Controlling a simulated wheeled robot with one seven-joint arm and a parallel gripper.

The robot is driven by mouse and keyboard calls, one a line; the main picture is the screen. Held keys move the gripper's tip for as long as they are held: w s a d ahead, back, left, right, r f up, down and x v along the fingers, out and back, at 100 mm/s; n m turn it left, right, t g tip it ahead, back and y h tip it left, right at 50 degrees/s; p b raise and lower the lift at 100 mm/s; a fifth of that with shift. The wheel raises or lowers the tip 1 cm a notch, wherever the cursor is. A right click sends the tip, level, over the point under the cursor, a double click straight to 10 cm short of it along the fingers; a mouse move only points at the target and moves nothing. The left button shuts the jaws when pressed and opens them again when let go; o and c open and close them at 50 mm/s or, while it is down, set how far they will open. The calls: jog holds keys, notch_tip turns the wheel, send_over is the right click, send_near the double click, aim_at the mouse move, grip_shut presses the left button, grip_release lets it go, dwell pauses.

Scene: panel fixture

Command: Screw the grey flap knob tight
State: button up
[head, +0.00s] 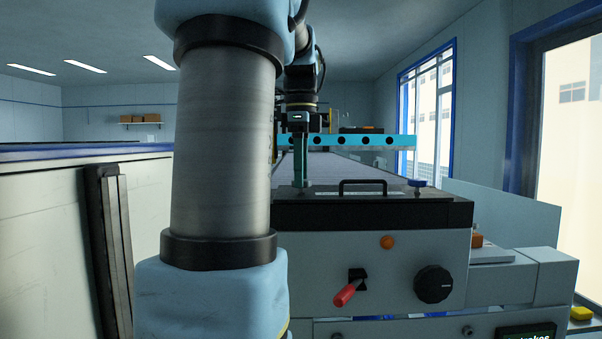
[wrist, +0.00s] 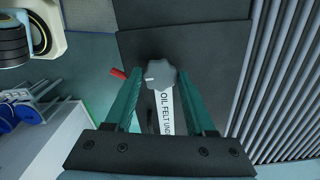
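The grey flap knob (wrist: 160,75) shows in the wrist view as a lobed grey knob with a small white mark, beside a white label reading "OIL FELT UND...". My gripper (wrist: 160,78) has its two green fingers apart, one on each side of the knob. The knob nearly fills the space between the fingertips; I cannot tell whether they touch it. In the head view my gripper (head: 300,184) points straight down at the black top of the machine (head: 345,213), left of a black handle. The knob is too small or hidden there to make out clearly.
On the machine are a black bar handle (head: 362,187), a blue knob (head: 418,184), a red lever (head: 346,293), a black dial (head: 433,284) and an orange button (head: 387,242). A light blue bar with holes (head: 365,141) crosses behind my gripper.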

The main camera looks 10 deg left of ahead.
jog(key=o, duration=0.4)
jog(key=shift+c, duration=0.2)
jog(key=shift+r, duration=0.1)
notch_tip(320, 180, up, 11)
jog(key=b, duration=0.1)
jog(key=shift+f, duration=0.2)
jog(key=shift+s, duration=0.1)
dwell(0.3)
